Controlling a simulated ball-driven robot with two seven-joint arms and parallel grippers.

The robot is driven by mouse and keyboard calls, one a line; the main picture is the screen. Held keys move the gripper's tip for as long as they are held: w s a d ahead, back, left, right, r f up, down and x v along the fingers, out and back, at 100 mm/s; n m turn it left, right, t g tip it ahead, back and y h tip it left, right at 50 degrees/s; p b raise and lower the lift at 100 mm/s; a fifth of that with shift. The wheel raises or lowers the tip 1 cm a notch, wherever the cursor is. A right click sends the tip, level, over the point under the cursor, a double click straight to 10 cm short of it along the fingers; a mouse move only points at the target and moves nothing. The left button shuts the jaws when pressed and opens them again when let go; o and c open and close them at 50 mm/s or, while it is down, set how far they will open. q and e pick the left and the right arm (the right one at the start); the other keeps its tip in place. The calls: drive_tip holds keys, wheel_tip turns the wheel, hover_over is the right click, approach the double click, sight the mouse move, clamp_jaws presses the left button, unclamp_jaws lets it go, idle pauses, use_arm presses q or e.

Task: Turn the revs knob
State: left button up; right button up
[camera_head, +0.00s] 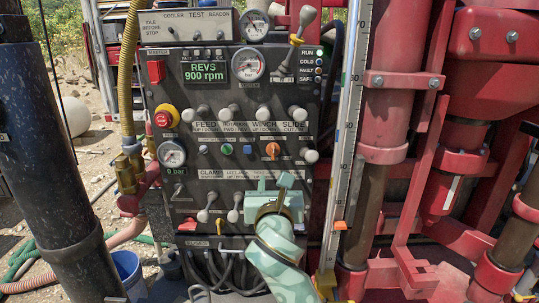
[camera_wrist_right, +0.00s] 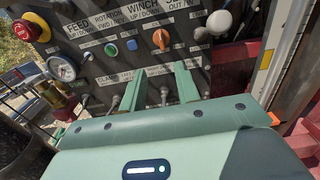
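The control panel (camera_head: 208,130) faces me, with a green REVS display (camera_head: 204,68) reading 900 rpm near its top. An orange knob (camera_head: 272,150) sits in the middle row on the right; its small label is unreadable, so I cannot tell if it is the revs knob. It also shows in the right wrist view (camera_wrist_right: 161,39). My pale green right gripper (camera_head: 274,184) is in front of the panel's lower right, below the orange knob and apart from it. In the right wrist view its two fingers (camera_wrist_right: 160,82) are spread, with nothing held. My left gripper is out of view.
Several white-knobbed levers (camera_head: 232,110) stick out above and below the middle row. A red stop button (camera_head: 163,118) and a pressure gauge (camera_head: 171,154) are at the left. A graduated scale (camera_head: 346,110) and red machinery (camera_head: 385,110) stand close on the right.

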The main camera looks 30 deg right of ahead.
sight(273, 153)
drive_tip(key=x, duration=1.5)
drive_tip(key=shift+w+d+p, duration=0.1)
drive_tip(key=shift+p, duration=0.25)
clamp_jaws()
